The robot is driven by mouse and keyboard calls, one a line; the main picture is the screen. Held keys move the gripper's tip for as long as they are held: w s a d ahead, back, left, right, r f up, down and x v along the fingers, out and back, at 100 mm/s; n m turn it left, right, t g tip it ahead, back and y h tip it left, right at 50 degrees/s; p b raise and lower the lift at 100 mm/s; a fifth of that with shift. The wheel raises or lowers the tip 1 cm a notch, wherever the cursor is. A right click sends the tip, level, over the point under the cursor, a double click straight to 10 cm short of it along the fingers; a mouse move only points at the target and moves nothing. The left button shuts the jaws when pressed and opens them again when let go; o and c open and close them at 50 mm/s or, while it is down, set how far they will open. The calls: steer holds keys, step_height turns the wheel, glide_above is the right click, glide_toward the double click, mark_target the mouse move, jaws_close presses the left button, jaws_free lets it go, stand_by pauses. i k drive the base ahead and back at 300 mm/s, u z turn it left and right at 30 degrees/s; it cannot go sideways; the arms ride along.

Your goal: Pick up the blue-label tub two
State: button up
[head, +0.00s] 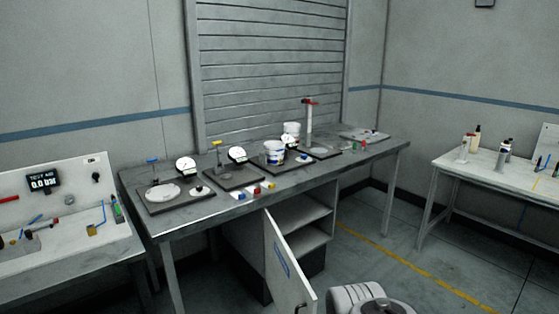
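A white tub with a blue label (274,153) stands on a dark square plate on the long grey bench. I cannot tell from here which one is tub two. My gripper is not in view. Only a rounded white and grey part, likely of my own arm, shows at the bottom right of centre, well in front of the bench.
The bench (230,205) also holds dial gauges, dark plates, small coloured blocks and a red-topped column (309,122). An open cabinet door (288,262) juts out below it. A left bench has a display (43,181); a right table (480,170) holds bottles. Floor between is clear.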

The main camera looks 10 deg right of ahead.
mark_target(274, 150)
steer(key=z, duration=0.8)
steer(key=i, duration=4)
steer(key=u, duration=4.05)
